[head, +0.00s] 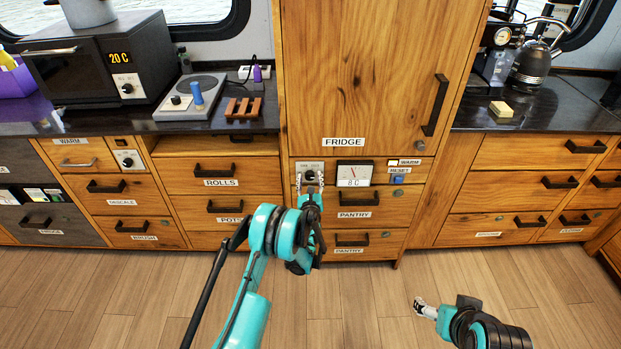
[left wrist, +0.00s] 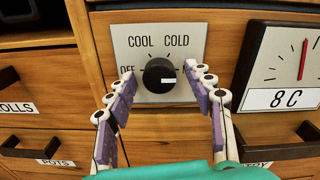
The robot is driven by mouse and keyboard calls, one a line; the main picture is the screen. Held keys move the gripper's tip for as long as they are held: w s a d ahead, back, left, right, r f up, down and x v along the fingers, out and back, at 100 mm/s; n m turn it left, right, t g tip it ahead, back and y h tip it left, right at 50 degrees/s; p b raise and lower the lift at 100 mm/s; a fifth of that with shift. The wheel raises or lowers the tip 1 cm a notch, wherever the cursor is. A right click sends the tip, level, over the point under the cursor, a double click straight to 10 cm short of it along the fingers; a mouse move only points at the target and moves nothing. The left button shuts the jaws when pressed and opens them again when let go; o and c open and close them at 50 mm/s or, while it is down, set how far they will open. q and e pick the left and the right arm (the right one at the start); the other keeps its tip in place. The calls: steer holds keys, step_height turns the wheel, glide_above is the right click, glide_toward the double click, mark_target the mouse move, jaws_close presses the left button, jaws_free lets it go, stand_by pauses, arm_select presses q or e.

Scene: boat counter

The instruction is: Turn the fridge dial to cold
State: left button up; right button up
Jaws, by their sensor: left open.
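The fridge dial (left wrist: 159,75) is a round black knob on a pale plate marked OFF, COOL and COLD. Its white mark points right, away from the COLD label at the upper right. My left gripper (head: 310,181) is in front of the dial plate (head: 310,166), below the FRIDGE door. In the left wrist view, the open fingers (left wrist: 160,88) stand on either side of the knob, with gaps; contact does not show. The right finger hides part of the plate's right side. My right gripper (head: 426,308) is low over the floor, far from the dial; its jaws are unclear.
A gauge (head: 354,173) reading 8 C is right of the dial, with a WARM label and a blue RESET button (head: 397,179) beyond it. Pantry drawers (head: 345,214) lie below. The tall fridge door (head: 370,70) is above. The floor in front is clear.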

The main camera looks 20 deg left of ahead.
arm_select(q)
steer(key=c, duration=1.2)
steer(key=shift+o, duration=0.2)
steer(key=shift+n, duration=0.4)
steer(key=n, duration=0.5)
steer(key=shift+n, duration=0.3)
steer(key=n, duration=0.5)
steer(key=shift+r, duration=0.1)
steer(key=shift+n, duration=0.3)
steer(key=o, duration=1.2)
steer(key=shift+c, duration=0.2)
